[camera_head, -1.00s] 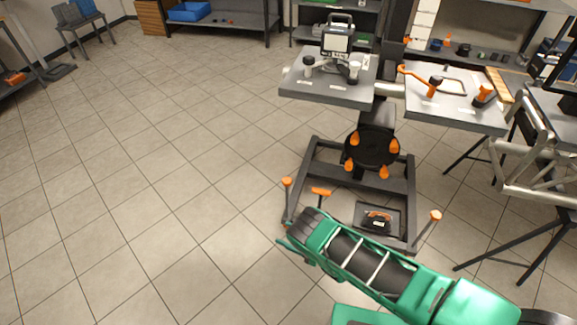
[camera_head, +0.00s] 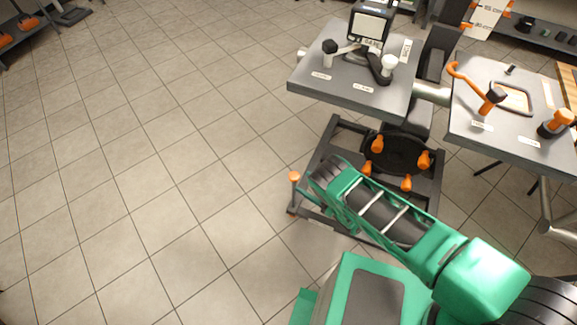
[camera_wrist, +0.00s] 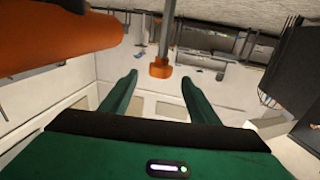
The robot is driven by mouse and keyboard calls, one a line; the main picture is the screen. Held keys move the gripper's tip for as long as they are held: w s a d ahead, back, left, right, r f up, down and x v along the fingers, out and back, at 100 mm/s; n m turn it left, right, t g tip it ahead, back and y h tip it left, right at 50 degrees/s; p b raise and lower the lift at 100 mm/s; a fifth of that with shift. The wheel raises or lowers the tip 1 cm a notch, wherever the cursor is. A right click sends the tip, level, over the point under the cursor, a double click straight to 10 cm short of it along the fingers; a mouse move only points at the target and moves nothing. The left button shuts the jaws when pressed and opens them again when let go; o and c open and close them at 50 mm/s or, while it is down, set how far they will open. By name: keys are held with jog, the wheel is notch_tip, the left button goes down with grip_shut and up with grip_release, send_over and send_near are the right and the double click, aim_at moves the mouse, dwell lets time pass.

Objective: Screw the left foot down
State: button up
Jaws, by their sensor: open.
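The left foot (camera_head: 294,192) of the wheeled stand is a thin upright post with an orange knob on top, at the frame's front left corner. My gripper is at the end of my green arm, right of this knob in the head view; its fingertips are hidden there. In the wrist view my gripper (camera_wrist: 154,88) is open, its two green fingers apart and empty. An orange knob (camera_wrist: 160,69) on a grey rod shows beyond the fingertips, between them in the picture. I cannot tell which part of the stand it is.
A large orange shape (camera_wrist: 60,40) is close at upper left in the wrist view. The stand's dark frame (camera_head: 333,148) carries several orange knobs (camera_head: 377,143) and two grey tabletops (camera_head: 310,85) with handles. Tiled floor (camera_head: 150,150) is clear to the left.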

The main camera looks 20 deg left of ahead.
aim_at(294, 176)
jog(key=x, duration=1)
jog(key=shift+a, duration=0.3)
jog(key=shift+c, duration=0.7)
jog(key=c, duration=0.9)
jog(key=shift+w+d, duration=0.1)
jog(key=shift+d, duration=0.1)
jog(key=shift+a, duration=0.1)
